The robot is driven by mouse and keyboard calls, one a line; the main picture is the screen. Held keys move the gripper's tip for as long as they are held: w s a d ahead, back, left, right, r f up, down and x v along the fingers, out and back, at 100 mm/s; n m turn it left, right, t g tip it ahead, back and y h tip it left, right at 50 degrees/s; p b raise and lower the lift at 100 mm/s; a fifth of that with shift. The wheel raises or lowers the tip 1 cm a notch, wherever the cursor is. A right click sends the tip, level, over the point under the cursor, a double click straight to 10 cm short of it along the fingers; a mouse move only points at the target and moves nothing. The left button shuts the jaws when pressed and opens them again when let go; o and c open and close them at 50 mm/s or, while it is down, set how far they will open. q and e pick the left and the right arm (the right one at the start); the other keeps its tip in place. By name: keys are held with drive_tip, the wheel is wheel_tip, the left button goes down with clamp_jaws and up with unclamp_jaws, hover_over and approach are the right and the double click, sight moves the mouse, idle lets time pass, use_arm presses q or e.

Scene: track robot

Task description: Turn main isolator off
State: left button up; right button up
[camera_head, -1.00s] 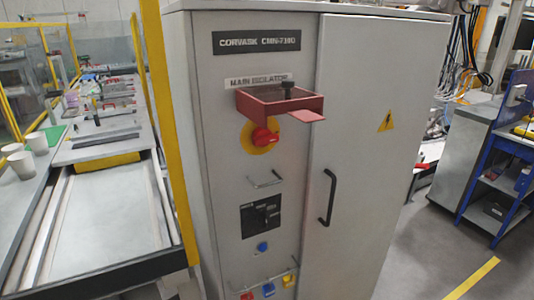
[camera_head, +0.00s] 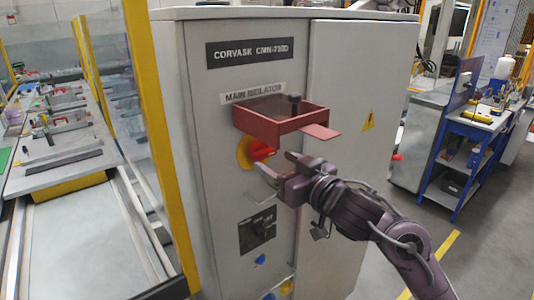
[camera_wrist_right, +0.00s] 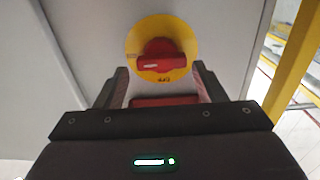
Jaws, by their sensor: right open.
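The main isolator is a red rotary handle (camera_head: 259,152) on a yellow round plate (camera_head: 243,153), on the front of a grey cabinet, under a label reading MAIN ISOLATOR (camera_head: 252,93). A red box-like guard (camera_head: 270,115) sticks out just above it. In the right wrist view the red handle (camera_wrist_right: 160,62) lies roughly level on its yellow plate (camera_wrist_right: 187,45), ahead of the fingers. My right gripper (camera_head: 277,166) is open and empty, just in front of and right of the handle in the head view, seemingly apart from it. My left gripper is not in view.
The grey cabinet (camera_head: 350,60) has a dark selector panel (camera_head: 257,232) below and blue and yellow parts lower down. A yellow post (camera_head: 150,120) and a conveyor bench stand left. A blue workbench (camera_head: 470,130) stands at the right; open floor lies before it.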

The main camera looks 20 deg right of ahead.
sight(267, 157)
drive_tip(key=x, duration=0.4)
drive_tip(key=shift+a+p, duration=0.1)
drive_tip(key=shift+p, duration=0.25)
drive_tip(key=shift+w+a, duration=0.1)
drive_tip(key=shift+w, duration=0.15)
drive_tip(key=shift+c, duration=0.5)
drive_tip(key=c, duration=0.6)
drive_tip(key=shift+o, duration=0.2)
